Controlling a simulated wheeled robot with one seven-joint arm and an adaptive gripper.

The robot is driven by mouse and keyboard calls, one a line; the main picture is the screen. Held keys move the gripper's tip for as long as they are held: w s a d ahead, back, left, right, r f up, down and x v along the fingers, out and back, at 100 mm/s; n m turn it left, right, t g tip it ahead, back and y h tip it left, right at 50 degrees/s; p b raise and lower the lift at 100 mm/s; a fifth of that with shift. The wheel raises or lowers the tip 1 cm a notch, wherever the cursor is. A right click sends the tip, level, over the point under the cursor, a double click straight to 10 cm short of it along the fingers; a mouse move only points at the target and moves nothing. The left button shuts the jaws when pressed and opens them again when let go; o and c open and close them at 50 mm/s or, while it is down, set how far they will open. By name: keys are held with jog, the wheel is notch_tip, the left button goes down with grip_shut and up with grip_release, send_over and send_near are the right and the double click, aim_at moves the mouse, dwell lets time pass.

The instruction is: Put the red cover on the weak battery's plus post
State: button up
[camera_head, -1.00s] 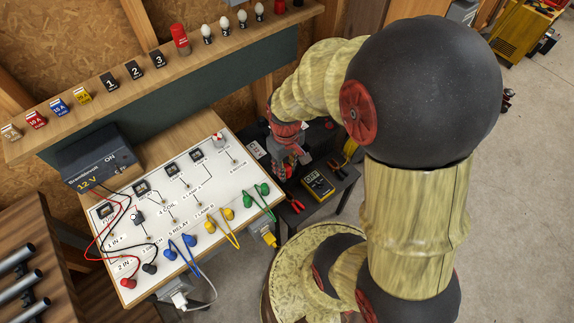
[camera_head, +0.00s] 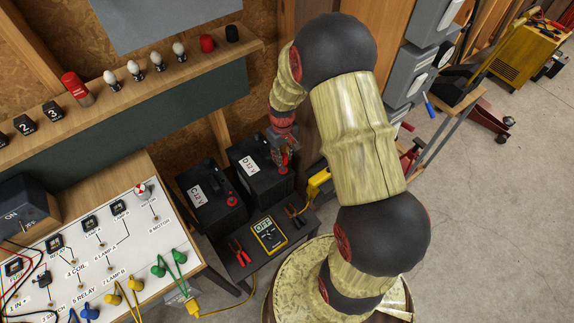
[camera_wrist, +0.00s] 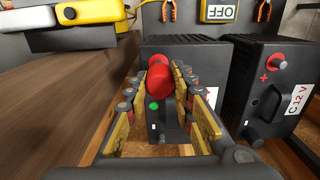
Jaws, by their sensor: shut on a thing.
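My gripper (camera_wrist: 165,110) is shut on the red cover (camera_wrist: 159,82), which shows between its fingers in the wrist view. The held cover is in front of the battery (camera_wrist: 182,105) marked D 12 V in the head view (camera_head: 255,165), at its red-post end. I cannot tell whether cover and post touch. Battery C 12 V (camera_head: 209,196) stands to the left of D in the head view. Its bare red plus post (camera_wrist: 274,63) shows beside a plus sign in the wrist view. The pictures do not show which battery is weak.
A yellow device (camera_head: 318,184) is right of D. The circuit board (camera_head: 100,240) and shelf (camera_head: 130,92) are left.

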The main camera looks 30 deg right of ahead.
aim_at(283, 155)
jog(key=shift+w+d, duration=0.2)
jog(key=shift+w, duration=0.05)
jog(key=shift+a+f, duration=0.15)
jog(key=shift+f, duration=0.2)
jog(key=shift+f+b, duration=1.85)
jog(key=shift+f, duration=0.3)
jog(key=shift+f+b, duration=0.45)
jog(key=shift+f, duration=0.4)
jog(key=o, duration=1)
jog(key=shift+o, duration=0.2)
notch_tip(283, 155, up, 12)
